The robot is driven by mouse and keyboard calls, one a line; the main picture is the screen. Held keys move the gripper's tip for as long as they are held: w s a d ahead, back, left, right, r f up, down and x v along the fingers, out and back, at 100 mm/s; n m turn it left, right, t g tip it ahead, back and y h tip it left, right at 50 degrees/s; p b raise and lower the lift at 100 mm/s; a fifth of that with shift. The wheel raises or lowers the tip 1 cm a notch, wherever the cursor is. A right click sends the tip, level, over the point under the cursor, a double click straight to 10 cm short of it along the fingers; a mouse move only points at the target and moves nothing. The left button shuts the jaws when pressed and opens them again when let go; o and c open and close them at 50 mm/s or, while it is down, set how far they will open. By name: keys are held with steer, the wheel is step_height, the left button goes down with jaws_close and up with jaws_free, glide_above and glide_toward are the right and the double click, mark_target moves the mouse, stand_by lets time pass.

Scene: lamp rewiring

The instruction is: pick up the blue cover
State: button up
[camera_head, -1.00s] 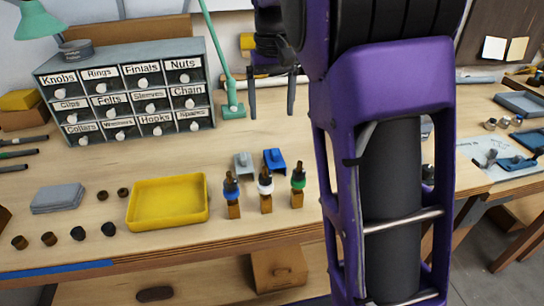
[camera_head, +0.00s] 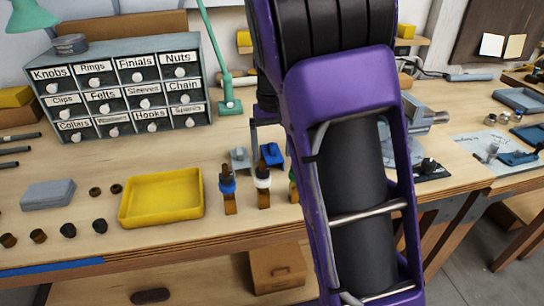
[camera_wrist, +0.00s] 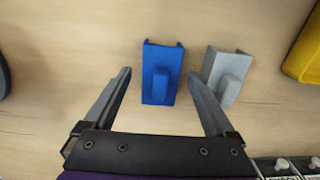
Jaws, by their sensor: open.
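The blue cover (camera_head: 271,154) lies on the workbench behind the row of small wooden posts. A grey cover (camera_head: 239,160) lies just left of it. In the wrist view the blue cover (camera_wrist: 161,75) lies roughly centred between the two fingertips of my gripper (camera_wrist: 160,76), with a raised block on its top. In the head view my arm hides most of the gripper.
Wooden posts with blue (camera_head: 228,187) and white (camera_head: 263,183) collars stand in front of the covers; my arm mostly hides another. A yellow tray (camera_head: 162,199) is to the left. A labelled drawer cabinet (camera_head: 122,95) and a green lamp stand (camera_head: 229,107) are behind.

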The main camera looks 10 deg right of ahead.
steer(key=shift+f, duration=0.25)
steer(key=shift+c, duration=0.2)
steer(key=shift+r, duration=0.1)
jaws_close()
